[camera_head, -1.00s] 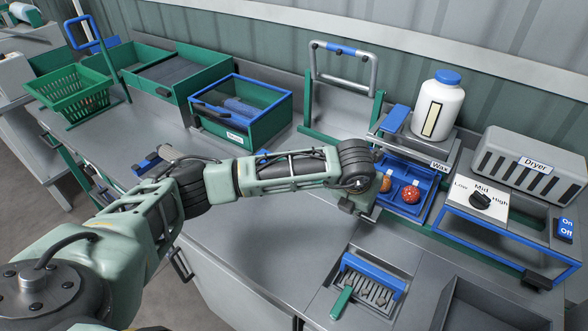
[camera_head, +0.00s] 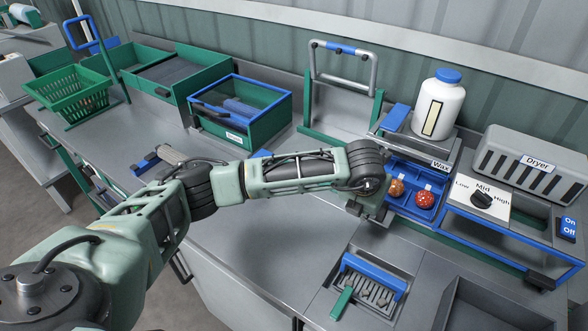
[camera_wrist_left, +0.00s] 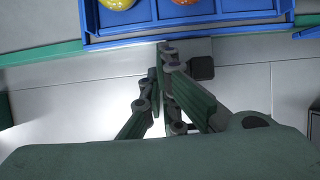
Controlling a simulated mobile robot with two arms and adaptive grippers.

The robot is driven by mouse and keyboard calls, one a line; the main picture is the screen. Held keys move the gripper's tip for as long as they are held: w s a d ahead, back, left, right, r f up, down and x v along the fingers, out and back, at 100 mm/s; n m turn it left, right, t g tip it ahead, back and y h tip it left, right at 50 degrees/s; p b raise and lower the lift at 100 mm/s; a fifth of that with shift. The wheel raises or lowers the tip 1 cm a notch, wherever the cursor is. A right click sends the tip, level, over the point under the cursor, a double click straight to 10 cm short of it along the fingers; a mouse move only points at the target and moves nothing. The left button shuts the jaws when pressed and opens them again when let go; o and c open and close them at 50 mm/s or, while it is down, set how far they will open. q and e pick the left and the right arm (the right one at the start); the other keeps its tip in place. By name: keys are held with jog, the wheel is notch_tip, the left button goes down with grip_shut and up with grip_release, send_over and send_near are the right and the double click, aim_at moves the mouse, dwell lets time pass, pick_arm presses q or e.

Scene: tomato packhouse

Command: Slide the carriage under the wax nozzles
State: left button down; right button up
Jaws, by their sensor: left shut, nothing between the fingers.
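The blue carriage (camera_head: 433,186) holds an orange tomato (camera_head: 396,187) and a red tomato (camera_head: 425,201) in front of the Wax station (camera_head: 413,152). Its left part is hidden behind my arm. My left gripper (camera_head: 381,214) is at the carriage's near left side, partly hidden by its own wrist. In the left wrist view its fingers (camera_wrist_left: 165,46) are shut and empty, with the tips at the carriage's blue edge (camera_wrist_left: 125,42); contact looks likely. The wax nozzles cannot be made out under the station's housing. My right gripper is out of view.
The Dryer (camera_head: 528,163) with its dial panel stands right of the Wax station. A white bottle (camera_head: 438,105) with a blue cap stands on top of the Wax station. The bench (camera_head: 265,235) before my arm is clear.

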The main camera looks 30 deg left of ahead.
pick_arm(q)
jog(key=shift+a, duration=0.75)
jog(key=s+p+v, duration=0.1)
jog(key=p+v, duration=0.3)
jog(key=v, duration=0.4)
jog(key=shift+s, duration=0.25)
jog(key=shift+f, duration=0.2)
